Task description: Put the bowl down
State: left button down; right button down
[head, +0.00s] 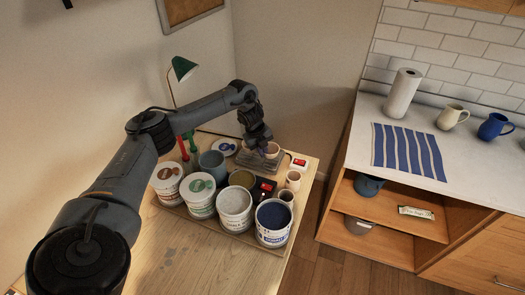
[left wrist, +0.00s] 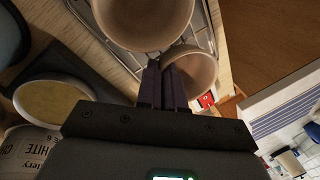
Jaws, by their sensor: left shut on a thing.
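My left gripper (head: 262,147) reaches over the back of the wooden table and points down. It is shut on the rim of a beige bowl, which also shows at the fingertips in the left wrist view (left wrist: 198,72). In the head view this bowl (head: 272,151) is at the right of the fingers, low over a grey rack (head: 283,162). A second beige bowl (left wrist: 145,22) is close beside it, large at the top of the wrist view. I cannot tell whether the held bowl touches the rack. My right gripper is not in view.
Several paint tubs, including a blue-filled one (head: 273,222), stand in front of the rack. A beige cup (head: 293,180) and a red-switched box (head: 299,163) are to its right. A green lamp (head: 183,68) stands behind.

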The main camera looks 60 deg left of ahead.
pick_arm(q)
jog(key=shift+f, duration=0.1)
jog(key=c, duration=1.7)
grip_release()
jog(key=shift+f, duration=0.1)
jog(key=o, duration=0.4)
jog(key=shift+o, duration=0.2)
jog(key=shift+r, duration=0.5)
jog(key=p+v, duration=0.4)
jog(key=v, duration=0.7)
jog(key=shift+s+r+p, duration=0.15)
jog(key=shift+r+p, duration=0.05)
jog(key=shift+p, duration=0.15)
